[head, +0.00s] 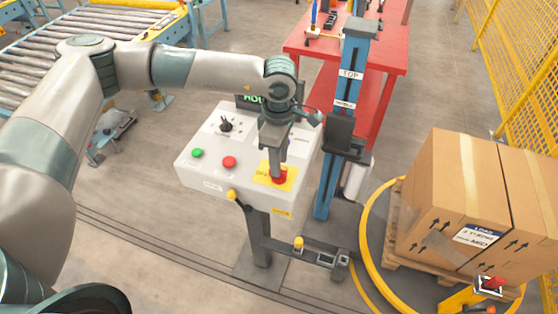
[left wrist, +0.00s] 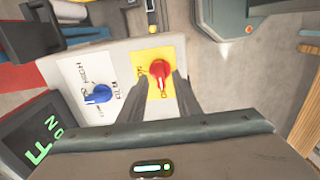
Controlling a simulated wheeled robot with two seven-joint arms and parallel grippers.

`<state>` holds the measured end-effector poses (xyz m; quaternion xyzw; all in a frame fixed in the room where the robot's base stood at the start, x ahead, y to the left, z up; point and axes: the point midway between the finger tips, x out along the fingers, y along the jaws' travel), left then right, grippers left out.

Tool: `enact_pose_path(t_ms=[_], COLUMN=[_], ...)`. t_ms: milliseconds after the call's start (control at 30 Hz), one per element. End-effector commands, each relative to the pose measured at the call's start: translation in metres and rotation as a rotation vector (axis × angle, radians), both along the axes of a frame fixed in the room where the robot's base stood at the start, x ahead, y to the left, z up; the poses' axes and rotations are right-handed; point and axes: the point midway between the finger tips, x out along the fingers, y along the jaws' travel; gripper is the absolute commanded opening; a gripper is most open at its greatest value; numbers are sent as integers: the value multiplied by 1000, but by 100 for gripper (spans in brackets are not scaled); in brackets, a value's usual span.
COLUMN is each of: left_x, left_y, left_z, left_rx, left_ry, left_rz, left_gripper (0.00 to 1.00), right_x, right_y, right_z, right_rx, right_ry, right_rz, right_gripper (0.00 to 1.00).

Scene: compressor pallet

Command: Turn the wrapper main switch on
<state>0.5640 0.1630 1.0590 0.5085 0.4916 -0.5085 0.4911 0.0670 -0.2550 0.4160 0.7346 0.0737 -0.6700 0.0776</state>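The main switch is a red rotary knob (head: 279,178) on a yellow plate (head: 262,180), at the right front of the grey control box (head: 205,178). In the left wrist view the red knob (left wrist: 160,72) shows clearly on its yellow plate (left wrist: 148,60). My left gripper (head: 279,168) points down over the knob. In the left wrist view its fingertips (left wrist: 162,80) stand apart, one on each side of the knob. They look open, with a narrow gap; contact cannot be told. My right gripper is not in view.
The box also carries a green button (head: 197,153), a red button (head: 229,162), a black selector (head: 225,125) and a dark display (left wrist: 45,135). A blue mast (head: 352,75) stands close to the right. Cartons (head: 455,190) stand on a pallet beyond it.

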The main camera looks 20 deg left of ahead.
Motion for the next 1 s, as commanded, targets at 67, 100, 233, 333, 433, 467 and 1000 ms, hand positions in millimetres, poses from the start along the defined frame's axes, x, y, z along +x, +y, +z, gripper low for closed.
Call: enact_pose_path(t_ms=[67, 100, 233, 333, 433, 467, 1000], left_x=[0, 0, 0, 0, 0, 0, 1], left_y=[0, 0, 0, 0, 0, 0, 0], left_z=[-9, -13, -24, -28, -30, -30, -30], left_rx=[1, 0, 0, -1, 0, 0, 0], left_ry=[3, 2, 1, 0, 0, -1, -1], left_rz=[2, 2, 1, 0, 0, 0, -2], left_gripper=[30, 30, 30, 30, 30, 30, 0], right_x=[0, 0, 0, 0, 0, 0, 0], right_y=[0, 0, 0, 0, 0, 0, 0], right_z=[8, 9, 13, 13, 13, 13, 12], right_rx=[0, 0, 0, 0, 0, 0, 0], right_ry=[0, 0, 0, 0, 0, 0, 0], right_rz=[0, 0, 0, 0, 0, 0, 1], right_gripper=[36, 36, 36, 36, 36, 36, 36])
